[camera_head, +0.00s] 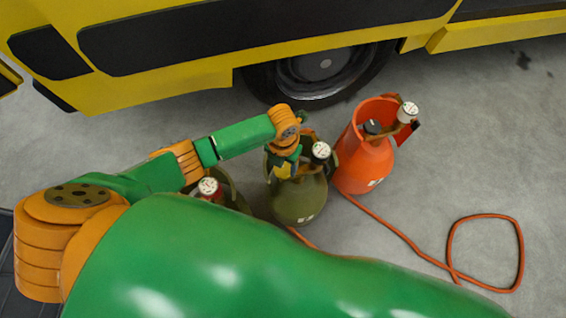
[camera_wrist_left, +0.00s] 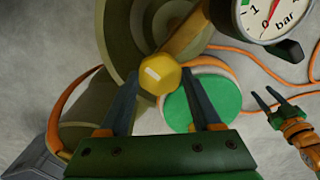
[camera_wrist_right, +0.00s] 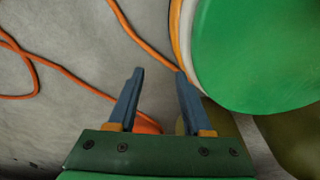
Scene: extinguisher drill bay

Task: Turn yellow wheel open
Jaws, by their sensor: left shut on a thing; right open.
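The yellow wheel (camera_wrist_left: 160,74) is a small faceted knob on a brown valve stem in the left wrist view. My left gripper (camera_wrist_left: 159,84) has a finger on each side of it and is shut on it. In the head view my left gripper (camera_head: 284,168) is at the top of the middle olive cylinder (camera_head: 300,203), beside its white gauge (camera_head: 321,150); the wheel is mostly hidden there. The gauge (camera_wrist_left: 270,16) shows partly in the left wrist view. My right gripper (camera_wrist_right: 159,74) is open and empty; it also shows at the right of the left wrist view (camera_wrist_left: 267,98).
An orange cylinder (camera_head: 366,162) with a gauge stands right of the olive one. Another olive cylinder (camera_head: 232,197) stands left, partly behind my arm. An orange hose (camera_head: 450,250) loops on the floor at right. A yellow vehicle (camera_head: 180,78) with a wheel (camera_head: 318,72) stands behind.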

